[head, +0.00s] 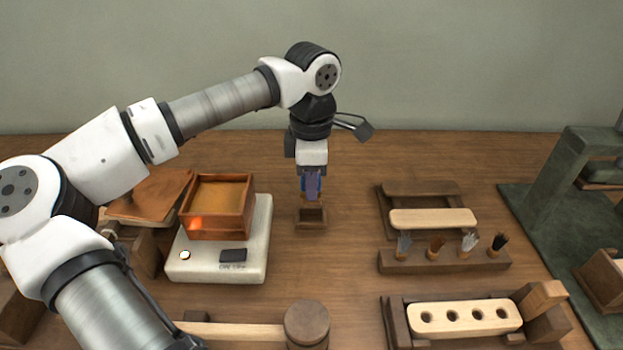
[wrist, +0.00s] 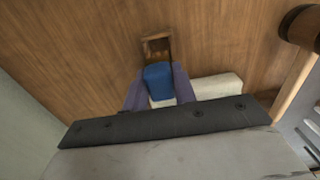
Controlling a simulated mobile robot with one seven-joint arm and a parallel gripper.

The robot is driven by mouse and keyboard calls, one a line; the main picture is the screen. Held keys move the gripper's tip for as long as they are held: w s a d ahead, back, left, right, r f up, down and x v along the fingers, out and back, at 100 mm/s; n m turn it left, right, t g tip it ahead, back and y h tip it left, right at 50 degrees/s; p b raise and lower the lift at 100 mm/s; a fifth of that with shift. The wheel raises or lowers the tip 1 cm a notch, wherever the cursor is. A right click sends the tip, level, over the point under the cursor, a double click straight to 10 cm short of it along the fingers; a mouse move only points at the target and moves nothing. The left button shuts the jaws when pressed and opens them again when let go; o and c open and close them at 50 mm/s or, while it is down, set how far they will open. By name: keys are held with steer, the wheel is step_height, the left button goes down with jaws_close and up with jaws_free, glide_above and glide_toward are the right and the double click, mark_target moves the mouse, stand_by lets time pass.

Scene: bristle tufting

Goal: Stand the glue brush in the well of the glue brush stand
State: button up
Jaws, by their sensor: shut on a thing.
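The glue brush stand (head: 311,224) is a small dark wooden block with an open well, on the table near the middle in the head view. In the wrist view it shows as a small brown box (wrist: 155,36) beyond the fingers. My gripper (head: 312,192) points down right above the stand, its purple fingers shut on the blue glue brush (wrist: 158,80). Only a little blue of the brush shows beside the fingers in the head view. Its lower end is close over or at the well; I cannot tell whether it is inside.
Left of the stand, a copper-coloured box (head: 217,232) sits on a white heater-like base (head: 188,268). A mallet (head: 306,322) lies in front. To the right are a tuft rack (head: 395,265), a pale drilled block (head: 463,318) and a green press (head: 549,190). Table around the stand is clear.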

mark_target(311, 203)
steer(key=shift+f, duration=0.2)
stand_by(0.3)
steer(key=shift+f+b, duration=2.05)
steer(key=shift+f, duration=0.4)
steer(key=shift+f, duration=0.25)
steer(key=o, duration=1.3)
steer(key=shift+o, duration=0.2)
steer(key=shift+r+p, duration=2.15)
steer(key=shift+r, duration=1.4)
steer(key=shift+f, duration=0.1)
